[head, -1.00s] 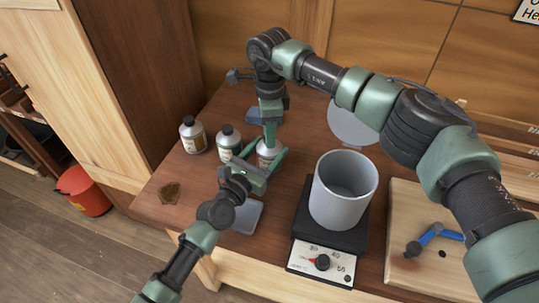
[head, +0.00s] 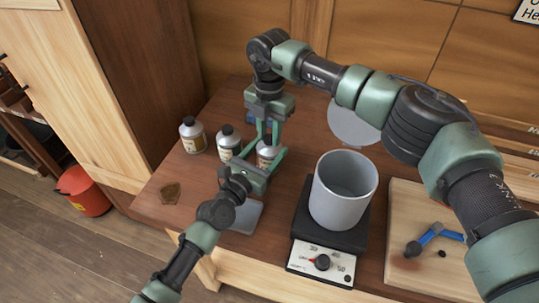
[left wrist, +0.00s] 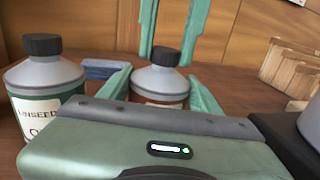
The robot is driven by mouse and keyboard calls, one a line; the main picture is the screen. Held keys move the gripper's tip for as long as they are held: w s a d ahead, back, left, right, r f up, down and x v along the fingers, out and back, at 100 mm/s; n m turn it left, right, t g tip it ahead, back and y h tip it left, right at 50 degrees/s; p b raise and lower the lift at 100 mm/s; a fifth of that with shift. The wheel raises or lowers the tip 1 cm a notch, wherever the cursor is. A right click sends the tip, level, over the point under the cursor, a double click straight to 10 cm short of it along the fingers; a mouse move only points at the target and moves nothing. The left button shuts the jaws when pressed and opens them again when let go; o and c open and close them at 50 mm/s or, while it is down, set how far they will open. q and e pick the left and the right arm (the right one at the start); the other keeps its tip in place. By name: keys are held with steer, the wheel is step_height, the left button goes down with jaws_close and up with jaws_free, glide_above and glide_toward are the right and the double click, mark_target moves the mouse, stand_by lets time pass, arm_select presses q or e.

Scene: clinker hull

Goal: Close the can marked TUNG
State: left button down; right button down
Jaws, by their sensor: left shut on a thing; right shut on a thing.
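A can (left wrist: 160,84) with a grey shoulder and a black cap (left wrist: 165,56) stands upright on the bench; its label is mostly hidden, so I cannot read TUNG on it. It also shows in the head view (head: 267,152). My left gripper (head: 264,168) is shut around its body from the front. My right gripper (head: 270,140) comes down from above and is shut on the black cap, with its two green fingers either side. The cap sits at the can's neck; I cannot tell how tight it is.
A can (left wrist: 42,85) reading "LINSEED" stands close left, with another bottle (head: 193,135) beyond. A grey pot (head: 343,205) stands on a dial-fronted plate (head: 320,263) at right. A blue block (left wrist: 103,69) lies behind. A grey pad (head: 246,218) lies in front.

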steer(key=shift+m, duration=0.9)
steer(key=c, duration=1)
jaws_free()
step_height(320, 180, up, 12)
arm_select(q)
steer(key=shift+c, duration=1.2)
jaws_free()
